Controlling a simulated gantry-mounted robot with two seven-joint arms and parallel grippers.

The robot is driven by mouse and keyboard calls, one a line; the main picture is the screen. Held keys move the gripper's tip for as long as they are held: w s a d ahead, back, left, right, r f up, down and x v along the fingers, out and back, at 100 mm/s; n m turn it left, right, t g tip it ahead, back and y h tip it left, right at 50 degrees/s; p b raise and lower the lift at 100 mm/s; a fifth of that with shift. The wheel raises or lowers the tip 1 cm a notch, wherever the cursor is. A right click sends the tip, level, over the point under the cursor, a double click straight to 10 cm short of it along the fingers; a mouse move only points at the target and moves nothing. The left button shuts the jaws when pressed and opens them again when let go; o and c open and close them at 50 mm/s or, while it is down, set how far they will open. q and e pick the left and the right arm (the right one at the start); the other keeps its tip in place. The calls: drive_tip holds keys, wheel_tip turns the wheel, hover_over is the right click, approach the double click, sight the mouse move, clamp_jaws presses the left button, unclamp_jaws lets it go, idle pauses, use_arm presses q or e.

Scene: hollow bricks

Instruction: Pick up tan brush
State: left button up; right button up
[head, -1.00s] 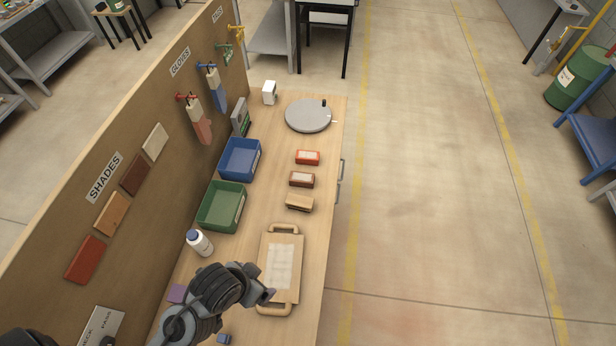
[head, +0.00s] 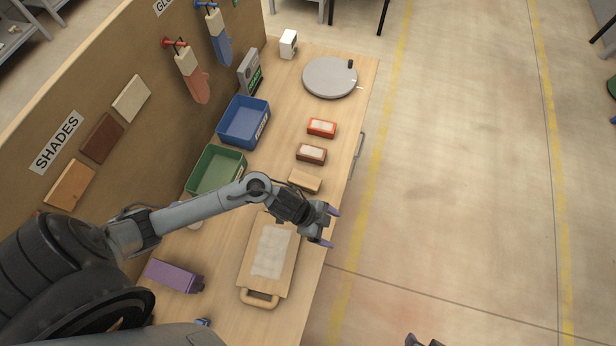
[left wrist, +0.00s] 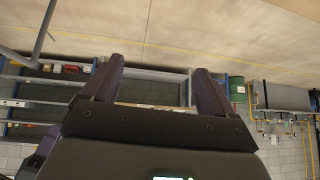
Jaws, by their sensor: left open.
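The tan brush (head: 306,179) is a small block on the wooden bench, in line with a brown block and a red block and nearest to me. My left gripper (head: 331,227) is open and empty, to the right of and nearer than the brush, over the bench's right edge. Its wrist partly covers the near side of the brush. In the left wrist view the two fingers (left wrist: 157,82) stand apart with nothing between them, and the brush is not seen. A dark tip, likely of my right gripper (head: 424,341), shows at the bottom edge.
A brown block (head: 311,154) and a red block (head: 321,127) lie behind the brush. A tan board with handles (head: 257,298) lies nearer. Green (head: 203,188) and blue (head: 232,140) bins stand left. A purple object (head: 172,275) lies under my left arm. The floor right is clear.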

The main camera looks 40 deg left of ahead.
use_arm(q)
drive_tip(key=w+a+f+m+g+b, duration=0.2)
drive_tip(key=w+a+f+b, duration=0.2)
drive_tip(key=a+f, duration=0.3)
drive_tip(key=y+b, duration=0.2)
drive_tip(key=b, duration=0.3)
approach(303, 179)
drive_tip(key=shift+w+d+f+g, duration=0.15)
drive_tip(key=shift+w+d+f, duration=0.05)
drive_tip(key=shift+d, duration=0.2)
drive_tip(key=shift+w+d+f+g, duration=0.15)
drive_tip(key=shift+w+d+f, duration=0.1)
drive_tip(key=shift+d, duration=0.15)
drive_tip(key=shift+a+f+n, duration=0.1)
drive_tip(key=shift+a+n, duration=0.1)
drive_tip(key=shift+n, duration=0.1)
drive_tip(key=x, duration=0.4)
drive_tip(key=shift+b, duration=0.3)
drive_tip(key=shift+a+x, duration=0.1)
drive_tip(key=shift+x, duration=1.05)
drive_tip(key=shift+a+x, duration=0.15)
drive_tip(key=shift+x, duration=1.8)
use_arm(e)
wheel_tip(303, 179, down, 12)
drive_tip(key=shift+r, duration=0.15)
use_arm(q)
drive_tip(key=shift+s+f, duration=0.1)
drive_tip(key=shift+f, duration=0.1)
